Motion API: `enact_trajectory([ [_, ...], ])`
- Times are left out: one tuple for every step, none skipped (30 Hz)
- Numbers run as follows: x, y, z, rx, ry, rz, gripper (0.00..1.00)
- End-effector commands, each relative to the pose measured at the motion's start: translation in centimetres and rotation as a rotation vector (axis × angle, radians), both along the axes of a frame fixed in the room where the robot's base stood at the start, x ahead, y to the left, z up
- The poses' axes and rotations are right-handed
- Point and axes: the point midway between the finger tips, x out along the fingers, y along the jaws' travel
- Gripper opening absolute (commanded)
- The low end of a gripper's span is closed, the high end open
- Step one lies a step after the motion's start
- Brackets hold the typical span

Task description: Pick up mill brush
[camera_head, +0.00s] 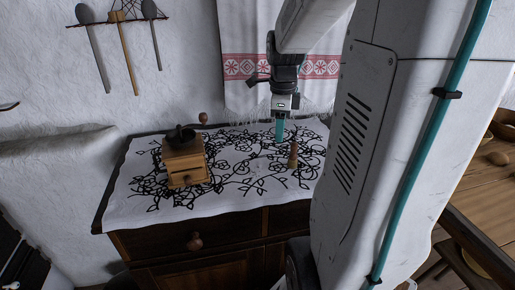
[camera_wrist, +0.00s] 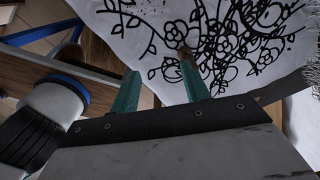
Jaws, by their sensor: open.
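A small upright wooden piece, which looks like the mill brush (camera_head: 293,155), stands on the patterned white cloth (camera_head: 230,194) on the right part of the cabinet top. In the wrist view a small brownish thing, probably the brush (camera_wrist: 183,50), shows just beyond the tip of the right finger. My gripper (camera_head: 279,131) hangs above the cloth, a little left of and behind the brush in the head view. In the wrist view my gripper (camera_wrist: 159,80) has its two teal fingers spread apart with nothing between them. The brush's lower part is partly hidden in the wrist view.
A wooden coffee mill (camera_head: 185,160) with a dark top stands on the cloth's left part. A red-patterned towel (camera_head: 245,68) hangs behind the cabinet. Wooden and grey spoons (camera_head: 128,58) hang on the wall. A wooden table (camera_head: 490,190) stands at the right.

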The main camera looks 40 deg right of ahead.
Motion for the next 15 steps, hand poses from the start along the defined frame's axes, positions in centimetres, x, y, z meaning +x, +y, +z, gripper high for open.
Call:
enact_trajectory([
  [0.0, -2.1, -0.9, 0.007, 0.007, -0.14, 0.46],
  [-0.1, -3.1, -1.3, 0.01, 0.008, -0.219, 0.46],
  [-0.1, -4.2, -1.8, 0.012, 0.01, -0.309, 0.46],
  [-0.2, -5.0, -2.1, 0.013, 0.011, -0.368, 0.46],
  [-0.2, -5.6, -2.4, 0.014, 0.012, -0.417, 0.46],
  [-0.3, -6.2, -2.7, 0.015, 0.011, -0.472, 0.46],
  [-0.3, -6.6, -2.9, 0.016, 0.012, -0.503, 0.46],
  [-0.4, -6.9, -3.0, 0.016, 0.013, -0.527, 0.46],
  [-0.4, -7.1, -3.3, 0.017, 0.013, -0.551, 0.46],
  [-0.4, -7.2, -3.6, 0.017, 0.014, -0.561, 0.46],
  [-0.4, -7.3, -4.0, 0.018, 0.014, -0.568, 0.46],
  [-0.4, -7.3, -4.4, 0.018, 0.014, -0.572, 0.46],
  [-0.4, -7.2, -4.8, 0.018, 0.014, -0.572, 0.46],
  [-0.4, -7.2, -5.1, 0.018, 0.014, -0.571, 0.46],
  [-0.4, -7.2, -5.6, 0.018, 0.014, -0.569, 0.46],
])
